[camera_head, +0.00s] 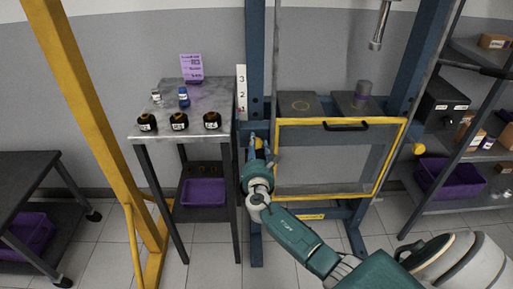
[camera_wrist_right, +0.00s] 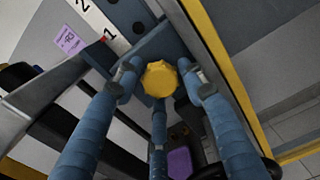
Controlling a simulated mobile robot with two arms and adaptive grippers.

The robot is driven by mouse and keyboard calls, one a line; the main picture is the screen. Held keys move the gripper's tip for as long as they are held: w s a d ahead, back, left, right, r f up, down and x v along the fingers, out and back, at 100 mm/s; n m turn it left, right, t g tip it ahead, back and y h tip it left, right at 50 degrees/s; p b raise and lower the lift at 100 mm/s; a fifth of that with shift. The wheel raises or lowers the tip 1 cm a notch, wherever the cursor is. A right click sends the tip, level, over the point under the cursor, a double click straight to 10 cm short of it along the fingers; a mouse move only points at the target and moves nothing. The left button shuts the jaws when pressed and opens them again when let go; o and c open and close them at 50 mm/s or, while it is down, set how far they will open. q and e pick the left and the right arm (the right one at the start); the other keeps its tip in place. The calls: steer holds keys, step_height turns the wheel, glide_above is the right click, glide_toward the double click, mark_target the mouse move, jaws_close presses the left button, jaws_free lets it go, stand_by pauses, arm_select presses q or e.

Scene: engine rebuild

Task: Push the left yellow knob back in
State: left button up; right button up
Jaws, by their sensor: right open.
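The left yellow knob (camera_head: 259,143) is on the blue press post at the left of the yellow-framed guard; my right gripper partly covers it in the head view. In the right wrist view the knob (camera_wrist_right: 160,78) is a yellow lobed disc facing the camera. My right gripper (camera_head: 257,150) is at the knob. Its blue-grey fingers (camera_wrist_right: 160,85) are spread around the knob, open; I cannot tell whether any finger touches it. How far the knob stands out from the post is hard to tell. My left gripper is not in view.
A second yellow knob (camera_head: 418,149) is on the right side of the press. The yellow-framed guard (camera_head: 398,160) with a black handle (camera_head: 345,126) stands just right of my gripper. A metal side table (camera_head: 215,131) with several dark labelled parts stands to the left.

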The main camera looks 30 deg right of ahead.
steer(key=v, duration=1.2)
steer(key=shift+d, duration=0.1)
steer(key=s+a+f+m+g+y, duration=0.1)
steer(key=s+f+m+g+y, duration=0.3)
steer(key=f, duration=0.7)
steer(key=s+a+f+m+g, duration=0.15)
steer(key=s+f, duration=0.45)
steer(key=f, duration=0.6)
steer(key=s+a+f+m+g+y, duration=0.1)
steer(key=s+a+f+m+g, duration=0.3)
steer(key=f, duration=0.7)
steer(key=s+a+f+m+g+y, duration=0.1)
steer(key=s+f+m, duration=0.4)
steer(key=s, duration=0.7)
steer(key=s+a+f+m+g+y, duration=0.2)
steer(key=s+f+m, duration=0.3)
steer(key=s, duration=0.7)
steer(key=s+a+f+m+g+y, duration=0.1)
steer(key=s+a+f+m, duration=0.2)
steer(key=s, duration=1)
step_height(320, 180, down, 5)
steer(key=m, duration=0.3)
steer(key=shift+a+f+g+y, duration=0.2)
steer(key=shift+a+g+y, duration=0.1)
steer(key=shift+a+g, duration=0.05)
steer(key=shift+c, duration=0.2)
